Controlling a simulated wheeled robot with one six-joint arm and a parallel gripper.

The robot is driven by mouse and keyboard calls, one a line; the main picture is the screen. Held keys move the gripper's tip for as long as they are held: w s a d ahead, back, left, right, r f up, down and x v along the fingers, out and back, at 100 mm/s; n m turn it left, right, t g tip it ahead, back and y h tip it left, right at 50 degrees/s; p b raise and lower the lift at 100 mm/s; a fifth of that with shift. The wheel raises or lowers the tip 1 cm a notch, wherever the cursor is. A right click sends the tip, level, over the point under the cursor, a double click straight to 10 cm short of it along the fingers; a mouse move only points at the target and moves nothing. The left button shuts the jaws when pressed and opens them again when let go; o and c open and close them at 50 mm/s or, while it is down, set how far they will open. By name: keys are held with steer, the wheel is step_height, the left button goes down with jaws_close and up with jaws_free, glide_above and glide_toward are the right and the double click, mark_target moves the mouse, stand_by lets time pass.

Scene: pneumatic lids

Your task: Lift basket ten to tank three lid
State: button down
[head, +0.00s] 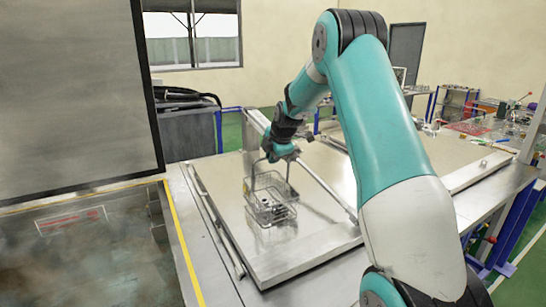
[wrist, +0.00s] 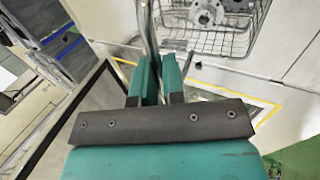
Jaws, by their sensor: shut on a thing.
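A wire basket (head: 271,208) with a tall handle holds grey metal parts. It is over the broad steel lid (head: 310,253) in the head view; whether it touches the lid or hangs just above it I cannot tell. My gripper (head: 277,157) is above the basket, shut on the basket's handle. In the wrist view the fingers of my gripper (wrist: 158,72) close around the metal handle bar (wrist: 149,30), and part of the basket (wrist: 225,40) shows at the top. The basket's number is not readable.
An open tank (head: 85,245) with murky liquid lies at the left, bordered by a yellow line (head: 183,245). A large grey panel (head: 75,95) stands behind it. Another steel lid (head: 455,165) lies to the right. A cluttered bench (head: 490,125) stands at the back right.

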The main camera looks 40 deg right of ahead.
steer(key=shift+f, duration=0.15)
steer(key=c, duration=1.1)
jaws_free()
steer(key=shift+f, duration=0.1)
steer(key=w+r+p+v, duration=0.1)
steer(key=v, duration=0.8)
steer(key=w+d+r+p+v, duration=0.1)
steer(key=w+v, duration=0.1)
steer(key=v, duration=0.7)
steer(key=w+r+p+v, duration=0.1)
steer(key=w+v, duration=0.1)
steer(key=v, duration=0.8)
steer(key=shift+d+r+p, duration=0.1)
steer(key=shift+d+p, duration=0.15)
steer(key=shift+p, duration=0.15)
